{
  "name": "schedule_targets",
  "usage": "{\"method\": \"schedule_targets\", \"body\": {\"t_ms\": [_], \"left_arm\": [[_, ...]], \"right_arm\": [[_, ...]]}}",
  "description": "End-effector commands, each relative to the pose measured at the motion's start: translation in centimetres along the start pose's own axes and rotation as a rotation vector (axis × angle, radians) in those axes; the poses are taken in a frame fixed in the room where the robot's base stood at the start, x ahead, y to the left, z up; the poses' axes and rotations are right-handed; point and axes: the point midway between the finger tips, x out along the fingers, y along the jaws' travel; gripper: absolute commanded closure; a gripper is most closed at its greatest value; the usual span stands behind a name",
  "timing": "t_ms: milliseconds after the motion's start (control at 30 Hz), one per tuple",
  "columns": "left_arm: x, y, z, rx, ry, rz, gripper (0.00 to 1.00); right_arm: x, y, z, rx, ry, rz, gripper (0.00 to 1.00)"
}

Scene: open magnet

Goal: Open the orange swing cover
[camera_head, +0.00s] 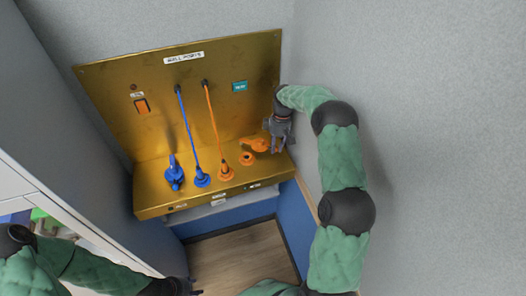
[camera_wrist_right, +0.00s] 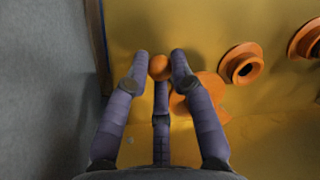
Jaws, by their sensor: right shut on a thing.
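The orange swing cover (camera_head: 256,145) is at the right of the gold panel, behind an uncovered orange port ring (camera_head: 247,159). In the right wrist view the cover's round disc (camera_wrist_right: 207,88) lies beside the port ring (camera_wrist_right: 241,64), with a small round orange knob (camera_wrist_right: 159,67) to its left. My right gripper (camera_head: 277,146) is at the cover's right end. In the right wrist view its fingers (camera_wrist_right: 160,72) are closed around the knob. My left gripper (camera_head: 188,288) is low in the head view, away from the panel; its fingers are too dark and small to read.
The gold panel (camera_head: 130,95) also carries a blue cover (camera_head: 174,173), a blue plug (camera_head: 201,178) and an orange plug (camera_head: 226,171), with cables running up. An orange switch (camera_head: 142,106) is at left. A grey wall (camera_head: 420,120) stands close on the right.

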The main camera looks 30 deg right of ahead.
Motion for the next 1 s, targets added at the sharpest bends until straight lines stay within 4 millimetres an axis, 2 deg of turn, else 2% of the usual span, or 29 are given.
{"method": "schedule_targets", "body": {"t_ms": [100, 300, 867, 900, 933, 1000], "left_arm": [[0.2, -0.1, 0.0, 0.0, 0.0, 0.0, 0.6], [0.4, -0.1, 0.0, 0.0, 0.0, 0.0, 0.6], [0.4, -0.1, 0.0, 0.0, 0.0, 0.0, 0.6], [0.4, -0.1, 0.0, 0.0, 0.0, 0.0, 0.6], [0.4, -0.1, 0.0, 0.0, 0.0, 0.0, 0.6], [0.4, -0.1, 0.0, 0.0, 0.0, 0.0, 0.6]], "right_arm": [[-0.2, 1.1, 0.1, -0.05, -0.004, 0.003, 1.0], [-0.4, 1.9, 0.0, -0.11, -0.015, 0.001, 1.0], [-0.6, 2.2, -0.1, -0.134, -0.02, 0.0, 1.0], [-0.6, 2.2, -0.1, -0.134, -0.02, 0.0, 0.64], [-0.6, 2.2, 0.0, -0.134, -0.02, 0.0, 0.56], [-0.6, 2.2, 0.0, -0.134, -0.021, 0.0, 0.53]]}}
